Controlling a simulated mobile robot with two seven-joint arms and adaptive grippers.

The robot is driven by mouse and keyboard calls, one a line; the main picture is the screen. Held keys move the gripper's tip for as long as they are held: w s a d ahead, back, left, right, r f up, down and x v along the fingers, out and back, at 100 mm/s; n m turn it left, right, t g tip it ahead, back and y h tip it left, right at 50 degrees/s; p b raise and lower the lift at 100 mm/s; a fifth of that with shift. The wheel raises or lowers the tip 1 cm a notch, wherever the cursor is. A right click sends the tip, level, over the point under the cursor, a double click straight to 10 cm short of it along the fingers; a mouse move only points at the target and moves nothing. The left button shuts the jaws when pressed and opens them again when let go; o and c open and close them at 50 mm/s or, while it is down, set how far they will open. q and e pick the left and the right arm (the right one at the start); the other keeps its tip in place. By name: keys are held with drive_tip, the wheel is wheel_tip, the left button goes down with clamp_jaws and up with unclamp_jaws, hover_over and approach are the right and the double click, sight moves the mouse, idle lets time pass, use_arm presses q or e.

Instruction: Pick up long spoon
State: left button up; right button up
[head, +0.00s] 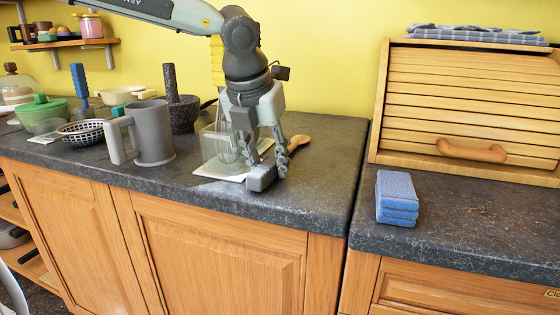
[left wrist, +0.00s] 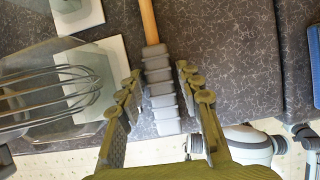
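The long spoon has a wooden shaft and bowl (head: 297,143) and a thick grey ribbed handle (head: 262,178). It lies on the dark countertop, with the handle toward the front edge. In the left wrist view the grey handle (left wrist: 160,90) sits between the fingers of my left gripper (left wrist: 160,72), with a gap on each side. In the head view my left gripper (head: 268,160) points down over the spoon, its fingers open and hiding part of the shaft. My right gripper is not clearly visible in either view.
A clear container with a whisk (head: 222,145) stands on a white tile left of my gripper. A grey mug (head: 153,133), a mortar with pestle (head: 183,112) and a basket (head: 82,132) are further left. Blue sponges (head: 397,198) and a bread box (head: 470,100) are at right.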

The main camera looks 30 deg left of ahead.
use_arm(q)
drive_tip(key=shift+f+b, duration=0.15)
drive_tip(key=shift+b, duration=0.15)
idle(0.4)
clamp_jaws()
